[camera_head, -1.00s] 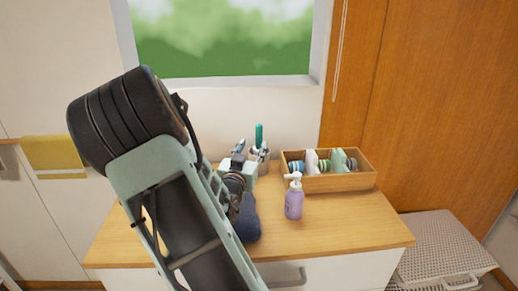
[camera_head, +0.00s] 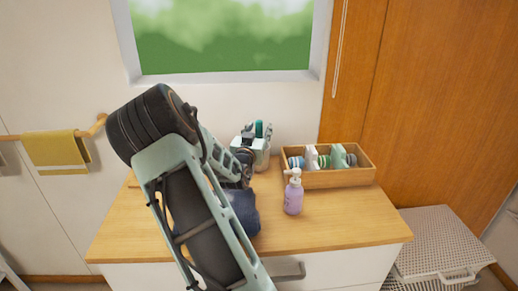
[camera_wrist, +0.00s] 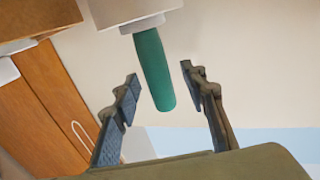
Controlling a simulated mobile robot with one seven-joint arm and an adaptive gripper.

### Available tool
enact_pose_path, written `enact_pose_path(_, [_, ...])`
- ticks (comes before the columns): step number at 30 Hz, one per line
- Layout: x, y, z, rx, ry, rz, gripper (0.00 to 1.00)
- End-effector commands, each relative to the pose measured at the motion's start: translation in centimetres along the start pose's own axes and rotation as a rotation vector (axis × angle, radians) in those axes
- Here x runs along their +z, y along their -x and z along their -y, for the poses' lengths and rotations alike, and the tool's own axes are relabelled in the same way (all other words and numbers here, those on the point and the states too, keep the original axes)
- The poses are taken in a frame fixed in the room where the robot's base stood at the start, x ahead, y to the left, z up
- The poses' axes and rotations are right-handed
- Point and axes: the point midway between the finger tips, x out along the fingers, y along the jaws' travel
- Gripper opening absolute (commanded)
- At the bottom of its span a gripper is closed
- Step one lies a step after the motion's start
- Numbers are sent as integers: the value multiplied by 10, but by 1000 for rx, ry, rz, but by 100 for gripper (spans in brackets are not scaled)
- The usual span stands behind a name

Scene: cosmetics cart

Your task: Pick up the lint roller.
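A teal handle (camera_head: 259,129), which looks like the lint roller's, stands up from a cup at the back of the cart top. In the wrist view, the teal handle (camera_wrist: 155,72) sticks out of the pale cup (camera_wrist: 125,10); the rest of it is hidden inside. My gripper (camera_wrist: 160,82) is open, one finger on each side of the handle, with gaps visible on both sides.
A wooden box (camera_head: 340,180) with several rolls and white items stands right of the cup. A purple pump bottle (camera_head: 293,197) stands in front of it. A dark blue cloth-like item (camera_head: 243,212) lies below my arm. The cart's right front (camera_head: 345,230) is clear.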

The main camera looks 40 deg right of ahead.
Motion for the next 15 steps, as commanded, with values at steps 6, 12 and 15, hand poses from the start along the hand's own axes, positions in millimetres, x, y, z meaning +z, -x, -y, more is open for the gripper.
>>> enact_pose_path(6, [0,-1,0,0,-1,0,40])
enact_pose_path(12, [0,-1,0,0,-1,0,19])
enact_pose_path(15, [0,-1,0,0,-1,0,8])
